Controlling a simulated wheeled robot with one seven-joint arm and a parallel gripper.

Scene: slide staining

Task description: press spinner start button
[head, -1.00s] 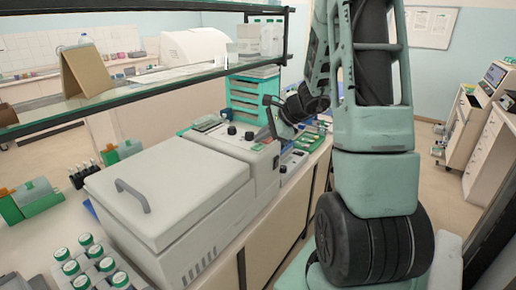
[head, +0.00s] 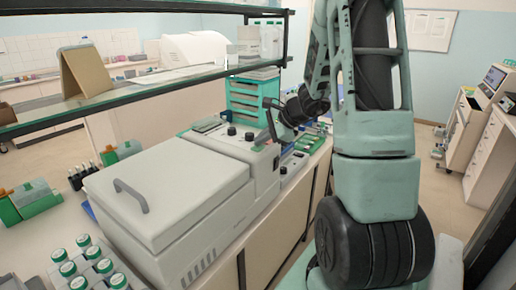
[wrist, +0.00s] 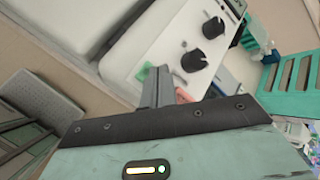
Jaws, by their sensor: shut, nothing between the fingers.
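The spinner is a white machine with a closed, handled lid (head: 170,190) and a control panel (head: 232,139) at its far end. In the wrist view the panel (wrist: 172,40) carries two black knobs and a green button (wrist: 145,72). A reddish part (wrist: 183,94) shows beside my fingers. My gripper (wrist: 158,75) is shut and empty, its fingertips very close to the green button and partly covering it. Whether they touch it cannot be told. In the head view my gripper (head: 270,120) is at the right end of the panel.
A glass shelf (head: 150,94) runs above the spinner. Green-capped jars (head: 85,262) stand at the front left of the bench. A teal drawer unit (head: 250,97) stands behind. Open floor lies to the right of my arm.

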